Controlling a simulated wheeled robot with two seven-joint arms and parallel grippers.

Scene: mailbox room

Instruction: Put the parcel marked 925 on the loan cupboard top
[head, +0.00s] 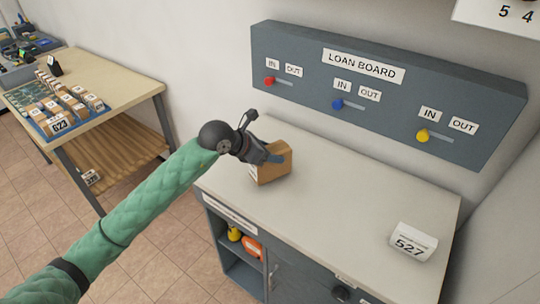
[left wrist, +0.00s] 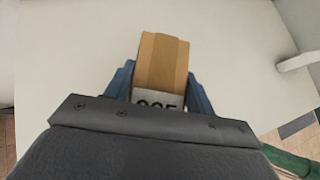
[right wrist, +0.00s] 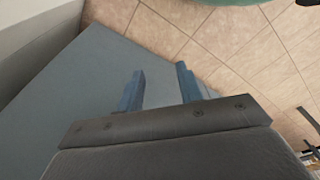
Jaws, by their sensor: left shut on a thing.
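A brown cardboard parcel (head: 273,166) is at the loan cupboard top (head: 340,193), towards its left part. In the left wrist view the parcel (left wrist: 162,62) shows a tape strip and a white label, partly hidden by my gripper; the label seems to read 925. My left gripper (head: 272,157) is shut on the parcel, one blue finger on each side. Whether the parcel touches the top or hangs just above it I cannot tell. My right gripper (right wrist: 160,88) is open and empty in the right wrist view, above a grey surface; it is not in the head view.
A white block marked 527 (head: 413,242) stands on the right of the cupboard top. The loan board (head: 380,90) with red, blue and yellow sliders rises behind. A table (head: 135,92) with a tray of small parcels stands at the left. The middle of the top is clear.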

